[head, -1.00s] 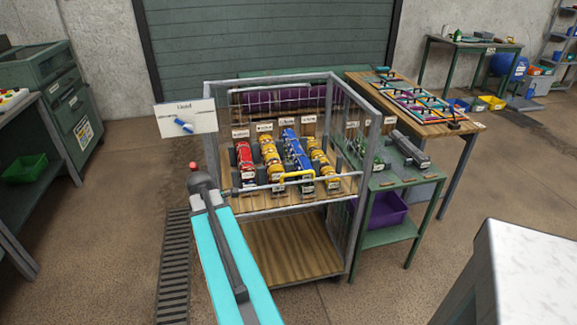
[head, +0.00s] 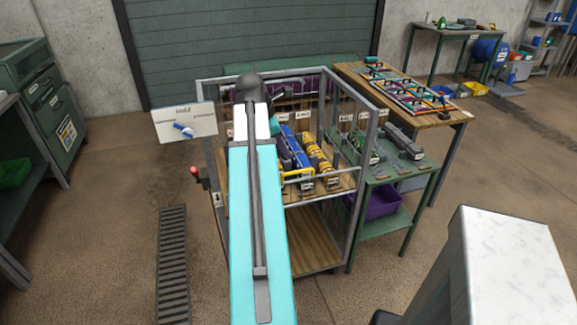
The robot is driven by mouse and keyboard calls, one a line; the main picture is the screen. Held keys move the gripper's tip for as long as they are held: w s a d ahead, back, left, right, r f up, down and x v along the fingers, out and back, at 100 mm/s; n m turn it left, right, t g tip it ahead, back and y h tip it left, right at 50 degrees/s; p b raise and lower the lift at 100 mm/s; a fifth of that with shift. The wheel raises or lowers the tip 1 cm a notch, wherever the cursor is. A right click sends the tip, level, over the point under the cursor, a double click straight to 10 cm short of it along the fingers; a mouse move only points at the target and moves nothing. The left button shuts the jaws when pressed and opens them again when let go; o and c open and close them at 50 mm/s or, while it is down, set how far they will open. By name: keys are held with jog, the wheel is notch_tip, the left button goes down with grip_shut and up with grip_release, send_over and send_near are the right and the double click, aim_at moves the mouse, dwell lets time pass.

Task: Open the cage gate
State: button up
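The grey-framed cage (head: 366,178) stands in the middle of the head view. A yellow handle (head: 298,174) shows low on its front, where the gate appears to be; I see no clear opening there. Blue and yellow brush-like rollers stand inside (head: 318,157). A red knob (head: 194,171) sits at the cage's left side. A white sign with a blue pointer (head: 183,128) is at the upper left; its label is too blurred to read. My turquoise arm covers the cage's front left and the rollers there. My gripper is hidden beyond the arm.
A green side table (head: 410,172) with a purple bin (head: 384,203) stands close to the cage's right. A wooden bench (head: 440,116) is behind it. A white-topped block (head: 520,255) is at the lower right. A floor grate (head: 173,265) lies left of the cage.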

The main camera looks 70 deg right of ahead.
aim_at(294, 173)
jog(key=shift+f, duration=0.1)
dwell(0.4)
jog(key=shift+p+x, duration=1)
jog(key=shift+x, duration=5.75)
jog(key=shift+d, duration=0.1)
grip_shut()
